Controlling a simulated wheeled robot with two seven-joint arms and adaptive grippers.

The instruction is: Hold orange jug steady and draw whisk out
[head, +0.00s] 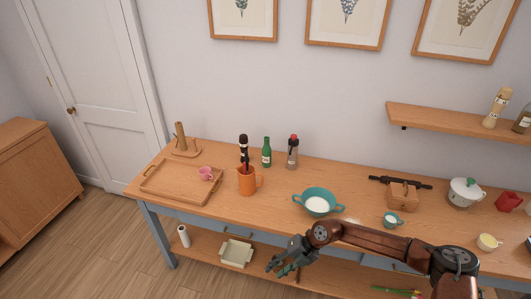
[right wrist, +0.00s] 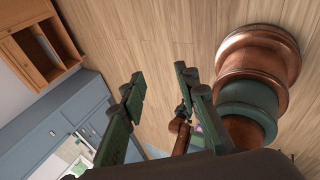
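The orange jug (head: 247,182) stands upright on the wooden worktop, left of the middle, its handle to the right. A thin dark-red shaft (head: 246,166) rises from its mouth, probably the whisk's handle; its lower part is hidden inside. My right gripper (head: 278,264) is low in front of the table's front edge, well away from the jug. Its two green fingers show apart and empty in the right wrist view (right wrist: 165,100). A small brown and green part beyond these fingers may be my left arm; its fingers cannot be made out.
A tray (head: 157,192) with a pink cup (head: 205,173) lies left of the jug. A dark mill (head: 243,143), green bottle (head: 267,153) and red-capped bottle (head: 293,153) stand behind. A teal colander-like pan (head: 317,202) is to the right. Worktop in front of the jug is clear.

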